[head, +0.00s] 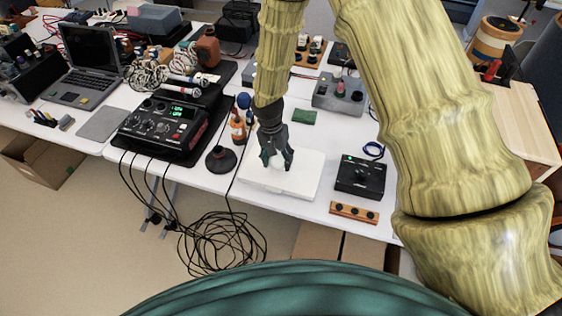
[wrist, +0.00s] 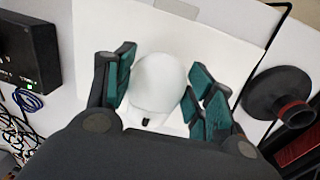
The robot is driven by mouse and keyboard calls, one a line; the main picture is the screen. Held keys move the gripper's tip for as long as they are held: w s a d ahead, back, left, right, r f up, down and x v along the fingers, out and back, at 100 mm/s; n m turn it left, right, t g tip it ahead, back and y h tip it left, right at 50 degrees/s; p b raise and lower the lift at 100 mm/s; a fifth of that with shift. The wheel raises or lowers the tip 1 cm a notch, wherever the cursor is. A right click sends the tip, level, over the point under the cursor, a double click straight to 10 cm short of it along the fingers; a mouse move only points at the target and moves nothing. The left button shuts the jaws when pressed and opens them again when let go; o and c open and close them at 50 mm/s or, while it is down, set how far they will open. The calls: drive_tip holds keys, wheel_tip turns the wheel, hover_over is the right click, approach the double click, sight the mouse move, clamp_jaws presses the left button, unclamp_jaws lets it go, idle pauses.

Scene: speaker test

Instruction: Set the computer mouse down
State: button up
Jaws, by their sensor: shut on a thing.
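The computer mouse (wrist: 158,88) is white and rounded, with a small dark slot at the end nearer my gripper in the wrist view. My gripper (wrist: 160,98) has its green-padded fingers on both sides of the mouse and is shut on it. In the head view my gripper (head: 277,160) points down over a white slab (head: 300,178), and the mouse (head: 276,161) shows only partly between the fingers. The mouse is over the slab; I cannot tell whether it touches it.
A black box with a knob (head: 360,177) stands right of the slab. A dark round-based stand (head: 221,158) is close on its left. A wooden strip with dark knobs (head: 354,212) lies near the front table edge. Black cables (head: 222,243) hang below. Bare slab surrounds the mouse.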

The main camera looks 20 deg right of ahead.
drive_tip(key=shift+w+d, duration=0.2)
drive_tip(key=shift+d, duration=0.25)
wheel_tip(320, 180, down, 2)
drive_tip(key=shift+d+f+p, duration=0.15)
drive_tip(key=shift+f+p, duration=0.1)
drive_tip(key=shift+p, duration=0.6)
drive_tip(key=shift+f, duration=0.55)
drive_tip(key=shift+f, duration=0.15)
drive_tip(key=o, duration=1)
drive_tip(key=shift+w+a+r+b, duration=0.15)
drive_tip(key=shift+r+b, duration=0.3)
drive_tip(key=shift+r, duration=1.6)
drive_tip(key=shift+w+a+r+b, duration=0.1)
drive_tip(key=shift+a+r+b, duration=0.3)
drive_tip(key=shift+r, duration=1.6)
drive_tip(key=shift+w+a+r+b, duration=0.1)
drive_tip(key=shift+r+b, duration=0.45)
drive_tip(key=shift+r, duration=1.5)
